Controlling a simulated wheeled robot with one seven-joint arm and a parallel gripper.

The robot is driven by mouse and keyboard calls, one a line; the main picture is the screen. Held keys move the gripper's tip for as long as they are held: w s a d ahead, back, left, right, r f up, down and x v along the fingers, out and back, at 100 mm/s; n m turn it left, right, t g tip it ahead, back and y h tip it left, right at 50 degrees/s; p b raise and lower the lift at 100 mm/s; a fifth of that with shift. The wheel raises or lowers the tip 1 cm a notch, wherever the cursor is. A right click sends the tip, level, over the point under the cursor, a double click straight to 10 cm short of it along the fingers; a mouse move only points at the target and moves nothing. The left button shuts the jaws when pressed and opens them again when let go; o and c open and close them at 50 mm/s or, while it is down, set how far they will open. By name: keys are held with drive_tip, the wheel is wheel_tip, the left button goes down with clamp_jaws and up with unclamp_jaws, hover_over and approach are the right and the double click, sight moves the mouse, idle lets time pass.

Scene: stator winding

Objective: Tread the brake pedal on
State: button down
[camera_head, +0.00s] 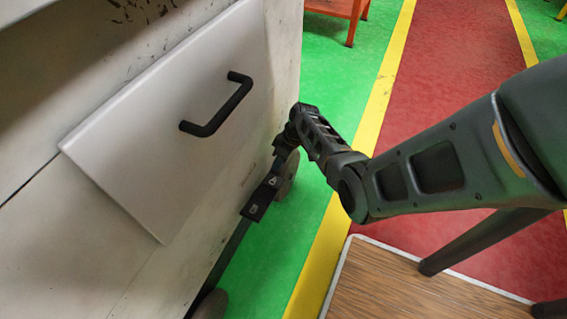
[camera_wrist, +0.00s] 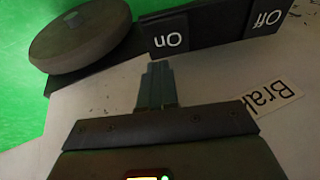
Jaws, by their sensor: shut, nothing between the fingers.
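The black brake pedal has two pads with white lettering. The "On" pad (camera_wrist: 170,42) is in the upper middle of the wrist view, and the "Off" pad (camera_wrist: 268,18) is to its right. In the head view the dark pedal (camera_head: 262,197) sits low along the cabinet's side, its lettering too small to read. My gripper (camera_wrist: 156,66) is shut and empty, its fingertips just below the lower edge of the "On" pad in the wrist view. Contact cannot be told. In the head view my gripper (camera_head: 281,148) is beside the cabinet, just above the pedal.
A caster wheel (camera_wrist: 80,35) is left of the "On" pad. A partly hidden "Brake" label (camera_wrist: 272,103) is on the pale cabinet (camera_head: 285,60). The cabinet has a panel with a black handle (camera_head: 218,108). A wood-topped table (camera_head: 390,285) stands at lower right. Green floor (camera_head: 330,75) is open behind.

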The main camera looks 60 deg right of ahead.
drive_tip(key=p+v, duration=0.2)
drive_tip(key=v, duration=0.8)
drive_tip(key=shift+d, duration=0.3)
